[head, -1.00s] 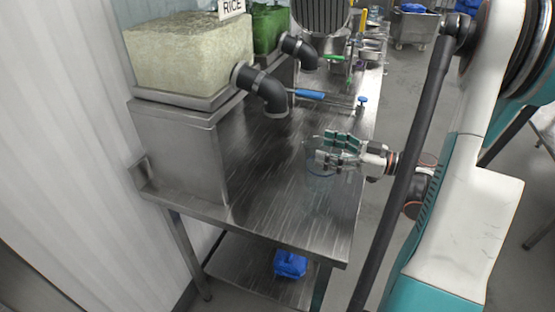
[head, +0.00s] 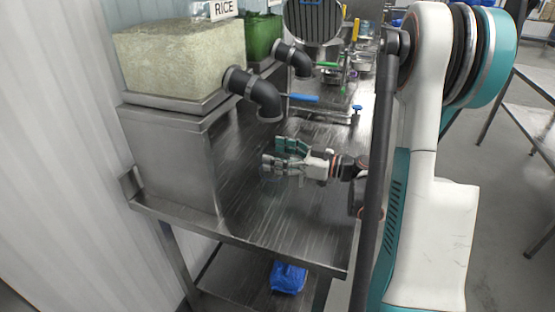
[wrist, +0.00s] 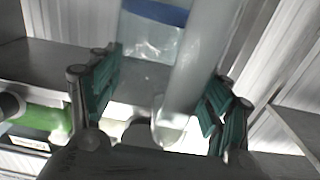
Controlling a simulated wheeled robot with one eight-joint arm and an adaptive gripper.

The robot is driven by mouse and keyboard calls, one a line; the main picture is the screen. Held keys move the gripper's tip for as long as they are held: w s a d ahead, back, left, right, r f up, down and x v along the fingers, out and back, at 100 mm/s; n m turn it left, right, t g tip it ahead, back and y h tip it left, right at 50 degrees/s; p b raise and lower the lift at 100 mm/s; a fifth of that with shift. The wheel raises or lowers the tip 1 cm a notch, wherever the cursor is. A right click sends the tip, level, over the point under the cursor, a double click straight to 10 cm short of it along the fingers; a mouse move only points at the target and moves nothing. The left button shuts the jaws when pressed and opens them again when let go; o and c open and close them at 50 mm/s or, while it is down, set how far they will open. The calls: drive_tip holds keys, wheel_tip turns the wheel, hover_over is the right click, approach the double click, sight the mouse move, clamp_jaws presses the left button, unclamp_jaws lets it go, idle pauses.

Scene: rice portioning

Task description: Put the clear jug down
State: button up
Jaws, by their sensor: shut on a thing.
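My gripper (head: 280,155) is shut on the clear jug and is above the steel table (head: 285,225), just in front of the rice dispenser's spout. In the wrist view the jug's pale see-through handle (wrist: 196,70) stands between the green finger pads, and its clear wall with a blue band (wrist: 155,12) is beyond. In the head view the jug is too transparent to make out clearly now, so I cannot tell whether its base touches the table.
The rice bin (head: 180,60) sits on a steel housing at the left, with a black elbow spout (head: 258,92). A blue-handled lever (head: 305,98) lies behind my gripper. The table's front is bare. A blue item (head: 288,277) is on the lower shelf.

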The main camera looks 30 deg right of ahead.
drive_tip(key=shift+f, duration=0.1)
drive_tip(key=shift+f, duration=0.1)
drive_tip(key=o, duration=1.4)
drive_tip(key=shift+s+r, duration=0.1)
drive_tip(key=shift+r, duration=0.1)
drive_tip(key=p+v, duration=0.2)
drive_tip(key=v, duration=1)
drive_tip(key=shift+f+p, duration=0.1)
drive_tip(key=shift+p, duration=0.2)
